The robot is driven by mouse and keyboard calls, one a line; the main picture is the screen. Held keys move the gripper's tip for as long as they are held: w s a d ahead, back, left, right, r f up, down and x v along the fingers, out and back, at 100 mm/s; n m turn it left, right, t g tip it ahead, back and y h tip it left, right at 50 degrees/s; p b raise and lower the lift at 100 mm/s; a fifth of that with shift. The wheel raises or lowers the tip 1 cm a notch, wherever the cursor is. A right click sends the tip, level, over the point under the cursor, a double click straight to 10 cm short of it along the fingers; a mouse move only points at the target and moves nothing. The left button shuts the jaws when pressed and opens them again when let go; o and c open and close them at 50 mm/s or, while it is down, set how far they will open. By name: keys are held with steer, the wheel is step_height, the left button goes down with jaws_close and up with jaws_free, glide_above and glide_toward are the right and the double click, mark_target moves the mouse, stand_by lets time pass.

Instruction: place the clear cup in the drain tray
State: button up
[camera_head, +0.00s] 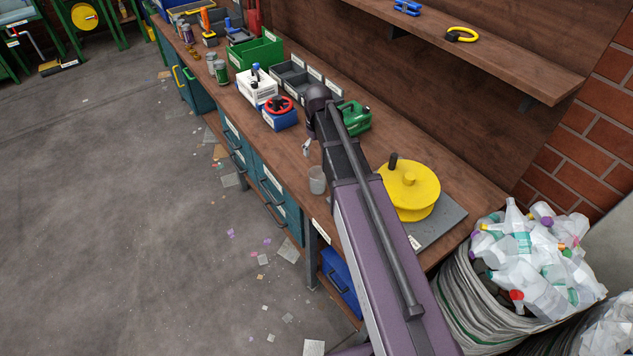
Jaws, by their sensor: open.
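The clear cup (317,180) stands upright near the front edge of the wooden workbench, just left of my arm. A small part of my gripper (307,148) shows beyond the cup, below the dark wrist; the arm hides most of it. The gripper is open and apart from the cup. A flat grey tray or plate (447,222) with a label lies at the near right of the bench, under a yellow wheel-like object (410,188). I cannot tell whether it is the drain tray.
A blue box with a red handwheel (280,110), a white box (257,86), grey bins (292,80) and a green can (355,117) stand farther along the bench. A shelf (490,50) overhangs the back. A bag of bottles (535,255) stands at the right.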

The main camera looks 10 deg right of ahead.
steer(key=b, duration=0.8)
glide_toward(318, 178)
steer(key=shift+s+a+f, duration=0.25)
steer(key=shift+s+f, duration=0.2)
steer(key=shift+s, duration=0.2)
steer(key=shift+s+a+f, duration=0.25)
steer(key=shift+s+f, duration=0.2)
steer(key=shift+s, duration=0.15)
steer(key=shift+f, duration=0.1)
steer(key=shift+b, duration=0.35)
steer(key=shift+d+f+b, duration=0.15)
steer(key=shift+f+b, duration=2.4)
steer(key=shift+f, duration=0.05)
steer(key=shift+s, duration=0.1)
steer(key=c, duration=0.7)
steer(key=shift+r, duration=0.15)
